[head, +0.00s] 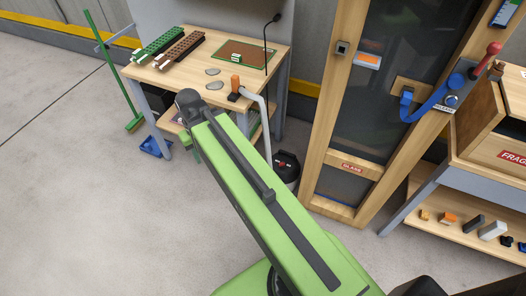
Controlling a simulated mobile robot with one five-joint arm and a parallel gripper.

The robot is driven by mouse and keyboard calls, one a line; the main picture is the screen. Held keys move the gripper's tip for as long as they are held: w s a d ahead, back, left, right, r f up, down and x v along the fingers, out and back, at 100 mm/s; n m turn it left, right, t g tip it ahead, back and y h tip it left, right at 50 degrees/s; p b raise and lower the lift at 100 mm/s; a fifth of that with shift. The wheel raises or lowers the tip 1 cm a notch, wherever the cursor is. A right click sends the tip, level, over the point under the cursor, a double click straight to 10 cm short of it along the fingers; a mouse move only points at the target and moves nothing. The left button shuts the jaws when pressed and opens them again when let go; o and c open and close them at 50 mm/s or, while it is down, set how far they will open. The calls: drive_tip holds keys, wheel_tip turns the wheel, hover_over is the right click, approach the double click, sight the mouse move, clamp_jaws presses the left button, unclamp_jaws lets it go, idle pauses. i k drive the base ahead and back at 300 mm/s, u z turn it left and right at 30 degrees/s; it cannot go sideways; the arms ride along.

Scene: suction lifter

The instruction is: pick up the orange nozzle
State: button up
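A small upright orange piece with a dark foot, which looks like the orange nozzle (235,84), stands near the front right of the wooden workbench (205,61). A pale grey hose (265,118) runs from beside it over the bench edge, down towards a black canister (287,167) on the floor. My green arm reaches up in front of the bench, its dark joint left of the orange piece and apart from it in the picture. My gripper is not visible; the arm's far end is hidden behind the upper link.
The bench also holds green and brown racks (178,48), two grey discs (214,84), a green board (246,54) and a thin black lamp (268,40). A wood-framed glass panel (372,110) stands right. A shelf (470,232) holds small blocks.

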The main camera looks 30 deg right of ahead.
sight(233, 96)
drive_tip(key=u, duration=4.9)
drive_tip(key=i, duration=0.1)
drive_tip(key=z, duration=2.55)
drive_tip(key=k, duration=1.2)
drive_tip(key=z, duration=1.25)
drive_tip(key=i, duration=1.7)
